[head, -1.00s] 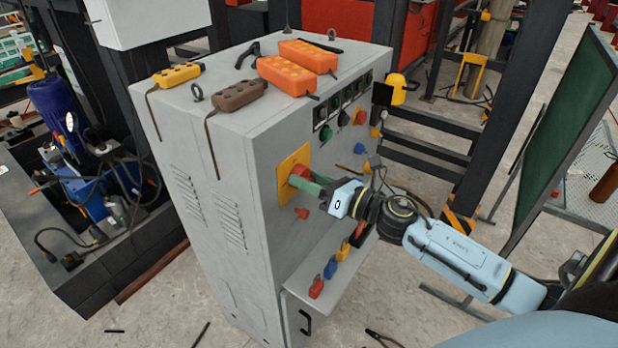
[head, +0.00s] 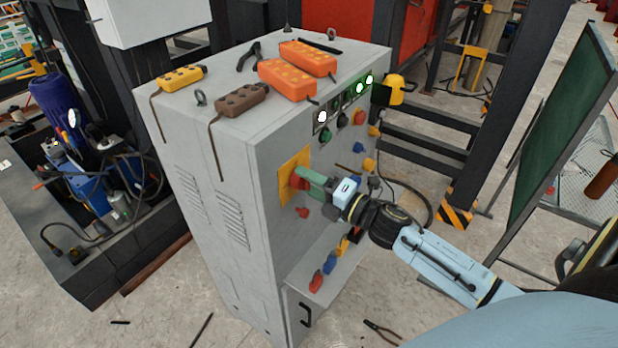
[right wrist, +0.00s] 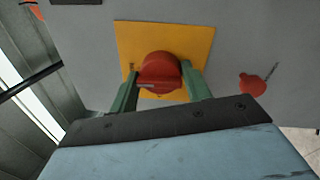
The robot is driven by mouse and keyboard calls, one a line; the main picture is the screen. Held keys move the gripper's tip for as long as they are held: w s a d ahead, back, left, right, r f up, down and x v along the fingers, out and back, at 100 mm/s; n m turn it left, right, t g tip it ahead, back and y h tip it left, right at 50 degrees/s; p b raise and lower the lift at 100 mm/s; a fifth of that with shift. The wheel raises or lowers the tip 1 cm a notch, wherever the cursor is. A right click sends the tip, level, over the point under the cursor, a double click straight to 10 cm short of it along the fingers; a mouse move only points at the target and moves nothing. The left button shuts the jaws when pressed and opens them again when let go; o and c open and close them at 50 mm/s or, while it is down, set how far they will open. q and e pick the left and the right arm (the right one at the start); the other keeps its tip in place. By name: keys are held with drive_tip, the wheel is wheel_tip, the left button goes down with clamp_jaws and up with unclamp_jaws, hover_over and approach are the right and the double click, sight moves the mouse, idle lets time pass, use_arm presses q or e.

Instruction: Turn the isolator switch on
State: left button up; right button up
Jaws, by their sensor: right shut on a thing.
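The isolator switch is a red knob (right wrist: 158,72) on a yellow plate (right wrist: 205,45) on the front of the grey cabinet. In the head view the red knob (head: 297,182) is partly covered by my gripper, and the yellow plate (head: 288,170) shows around it. My right gripper (head: 306,180) is at the knob, its green fingers shut on it; in the right wrist view the fingers (right wrist: 160,88) sit on either side of the knob. Several panel lamps (head: 359,87) glow white and green. My left gripper is not in view.
The grey cabinet (head: 215,150) carries orange, yellow and brown pendants (head: 290,80) on top. Below the switch, a ledge (head: 310,292) holds red, blue and yellow padlock-like items. A small red piece (right wrist: 252,84) hangs beside the plate. A green board (head: 565,125) stands at right.

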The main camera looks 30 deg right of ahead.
drive_tip(key=shift+f+m, duration=0.1)
drive_tip(key=shift+m, duration=0.6)
drive_tip(key=o, duration=0.9)
drive_tip(key=shift+o, duration=0.2)
drive_tip(key=b+v, duration=0.2)
drive_tip(key=v, duration=1.1)
drive_tip(key=shift+s, duration=0.25)
